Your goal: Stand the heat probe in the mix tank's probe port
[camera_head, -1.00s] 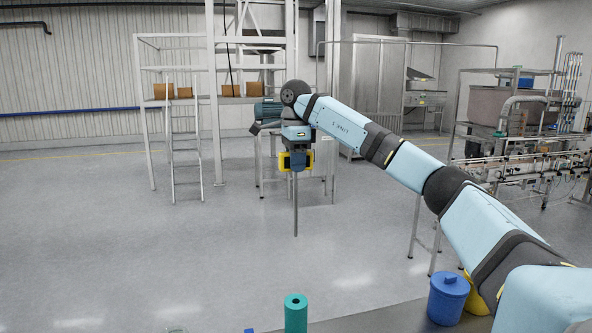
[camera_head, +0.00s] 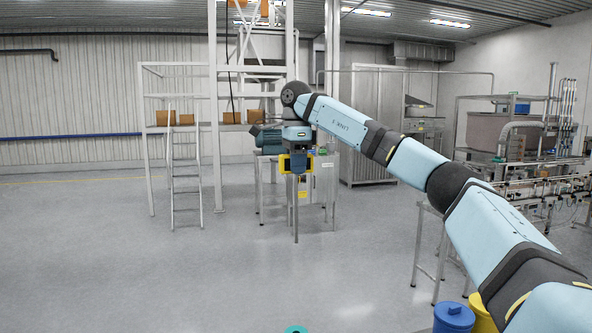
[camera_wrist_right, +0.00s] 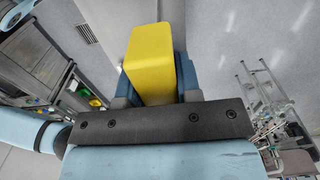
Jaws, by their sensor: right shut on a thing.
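My right gripper (camera_head: 297,162) is raised in the head view, pointing down, with yellow parts at its sides. It is shut on the heat probe, whose thin grey rod (camera_head: 295,222) hangs upright below it, clear of anything beneath. The rod's lower tip is in the air against the floor. In the right wrist view a yellow block (camera_wrist_right: 150,62) stands out in front of the dark mount; the probe rod is hidden there. I cannot pick out the mix tank or its probe port. My left gripper is not in view.
The top of a teal cylinder (camera_head: 296,329) shows at the bottom edge. A blue lidded container (camera_head: 453,317) stands at the lower right, beside a yellow one (camera_head: 482,312). A white frame with a ladder (camera_head: 186,170) stands further back. The floor at left is open.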

